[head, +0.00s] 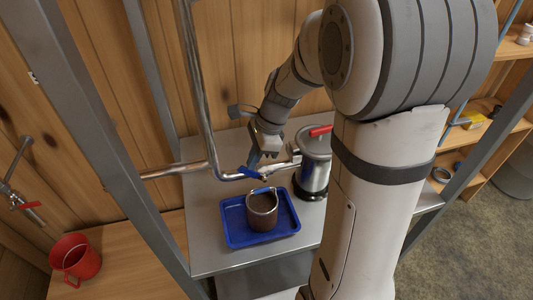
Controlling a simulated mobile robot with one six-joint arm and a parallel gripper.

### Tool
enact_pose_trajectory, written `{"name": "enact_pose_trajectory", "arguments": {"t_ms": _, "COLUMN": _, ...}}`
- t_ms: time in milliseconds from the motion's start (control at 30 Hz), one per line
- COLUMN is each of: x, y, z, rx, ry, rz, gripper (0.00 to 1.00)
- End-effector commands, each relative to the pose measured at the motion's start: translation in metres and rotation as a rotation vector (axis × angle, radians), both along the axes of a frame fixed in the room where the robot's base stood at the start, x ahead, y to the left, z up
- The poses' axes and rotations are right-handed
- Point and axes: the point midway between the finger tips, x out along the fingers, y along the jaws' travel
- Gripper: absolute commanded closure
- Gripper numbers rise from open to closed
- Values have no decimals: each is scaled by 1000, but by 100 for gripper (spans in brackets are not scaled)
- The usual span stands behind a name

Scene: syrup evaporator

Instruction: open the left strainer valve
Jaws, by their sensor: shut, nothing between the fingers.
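A valve with a blue lever handle (248,173) sits at the end of the bent metal pipe, above a pot. A steel canister (314,170) with a red handle on top stands just right of it; I cannot tell for certain which part is the left strainer valve. My gripper (257,162) points down, shut and empty, right above or beside the blue lever. I cannot tell whether it touches the lever. My arm comes in from the upper right and hides part of the area behind it.
The pot (262,210) stands in a blue tray (235,240) on the metal table (205,258). A vertical pipe (200,90) and grey posts (100,140) stand close on the left. Shelves (470,135) are at right.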

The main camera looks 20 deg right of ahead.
Motion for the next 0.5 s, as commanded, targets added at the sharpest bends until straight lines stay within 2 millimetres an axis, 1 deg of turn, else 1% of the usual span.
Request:
{"name": "enact_pose_trajectory", "arguments": {"t_ms": 33, "x": 0, "y": 5, "z": -1, "rx": 0, "ry": 1, "rz": 3, "gripper": 100}}
{"name": "enact_pose_trajectory", "arguments": {"t_ms": 200, "x": -1, "y": 17, "z": -8, "rx": 0, "ry": 1, "rz": 3, "gripper": 100}}
{"name": "enact_pose_trajectory", "arguments": {"t_ms": 500, "x": 0, "y": 32, "z": -18, "rx": 0, "ry": 2, "rz": 0, "gripper": 100}}
